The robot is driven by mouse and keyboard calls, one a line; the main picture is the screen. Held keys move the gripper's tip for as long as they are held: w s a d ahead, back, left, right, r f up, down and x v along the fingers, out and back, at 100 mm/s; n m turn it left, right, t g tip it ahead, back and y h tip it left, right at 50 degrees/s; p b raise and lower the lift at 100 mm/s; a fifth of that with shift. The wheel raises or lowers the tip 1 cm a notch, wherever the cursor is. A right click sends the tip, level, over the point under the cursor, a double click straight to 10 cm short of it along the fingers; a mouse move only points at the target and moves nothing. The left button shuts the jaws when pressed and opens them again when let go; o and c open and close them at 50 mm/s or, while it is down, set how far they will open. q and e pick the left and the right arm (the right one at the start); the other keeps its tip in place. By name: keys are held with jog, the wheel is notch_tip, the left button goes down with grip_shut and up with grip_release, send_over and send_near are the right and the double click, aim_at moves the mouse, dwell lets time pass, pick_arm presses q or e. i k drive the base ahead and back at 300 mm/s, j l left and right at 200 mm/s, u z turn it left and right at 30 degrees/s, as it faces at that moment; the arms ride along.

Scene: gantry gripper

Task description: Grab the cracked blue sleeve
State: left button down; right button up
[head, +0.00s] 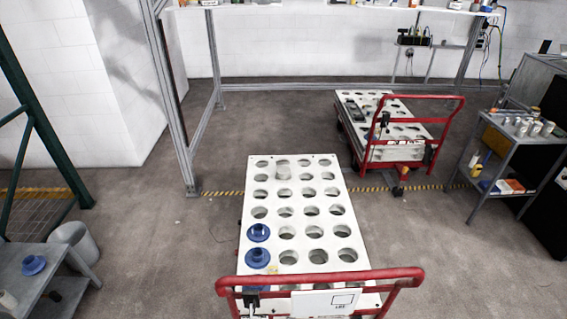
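Two blue flanged sleeves, one (258,233) behind the other (257,257), sit in the left column of holes in the near cart's white top (304,162). Another blue sleeve (33,265) lies on a grey table at the left edge. At this size I cannot tell which blue sleeve is cracked. Neither of my grippers is in view.
The near cart has a red handle (320,281) with a white panel (325,302). A second red cart (392,129) stands behind right. A grey bin (75,240) is at left. A shelf trolley (500,150) is at right.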

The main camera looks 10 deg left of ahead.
aim_at(259, 232)
jog(key=j, duration=0.55)
jog(key=k+j, duration=0.1)
jog(key=j, duration=0.45)
jog(key=k+j, duration=0.1)
jog(key=j, duration=0.45)
